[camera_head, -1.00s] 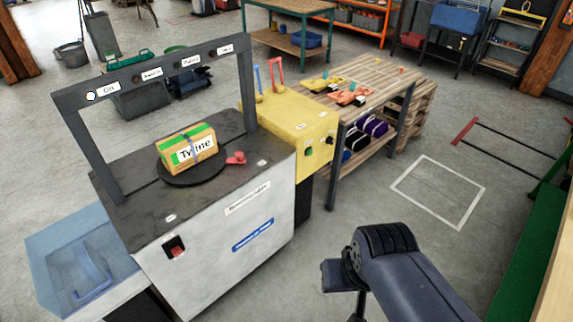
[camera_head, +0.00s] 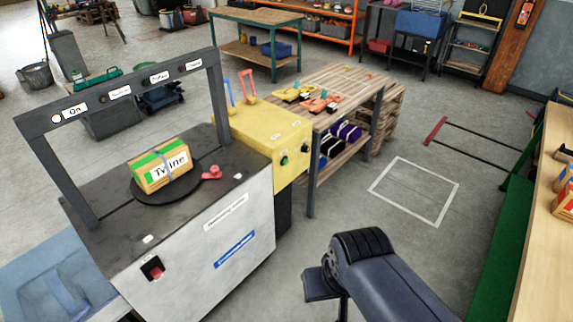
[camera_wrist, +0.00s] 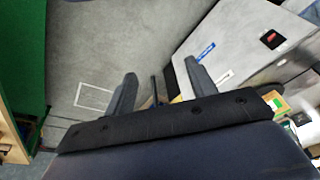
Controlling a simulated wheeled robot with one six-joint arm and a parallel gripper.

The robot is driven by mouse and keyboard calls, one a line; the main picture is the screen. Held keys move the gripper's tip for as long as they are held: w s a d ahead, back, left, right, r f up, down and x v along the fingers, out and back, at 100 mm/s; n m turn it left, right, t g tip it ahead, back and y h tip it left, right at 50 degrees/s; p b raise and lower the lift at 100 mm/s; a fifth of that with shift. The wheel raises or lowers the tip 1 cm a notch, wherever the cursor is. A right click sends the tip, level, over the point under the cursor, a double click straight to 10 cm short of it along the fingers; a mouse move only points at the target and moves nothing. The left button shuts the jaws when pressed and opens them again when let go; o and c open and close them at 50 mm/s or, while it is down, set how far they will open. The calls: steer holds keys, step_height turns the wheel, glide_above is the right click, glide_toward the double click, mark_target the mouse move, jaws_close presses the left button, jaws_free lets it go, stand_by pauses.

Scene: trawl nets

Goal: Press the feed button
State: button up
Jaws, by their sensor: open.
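A grey machine (camera_head: 215,235) with a dark top stands at the left in the head view, and a yellow unit (camera_head: 262,130) adjoins its far right side. The yellow unit's face has a green button (camera_head: 284,160) and a dark round button (camera_head: 304,149). A red switch (camera_head: 155,270) is on the grey front; it also shows in the wrist view (camera_wrist: 272,39). The small labels are too blurred to tell which is the feed button. My gripper (camera_wrist: 160,84) is open and empty in the wrist view, apart from the machine; the head view shows only my arm.
A box marked Twine (camera_head: 160,170) sits on a dark round plate under an overhead frame (camera_head: 120,87) with several lamps. A wooden bench (camera_head: 345,80) stands beyond the yellow unit. A counter (camera_head: 540,230) runs along the right. Floor with a white outlined square (camera_head: 400,162) is clear.

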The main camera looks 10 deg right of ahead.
jaws_close()
stand_by(0.4)
stand_by(1.1)
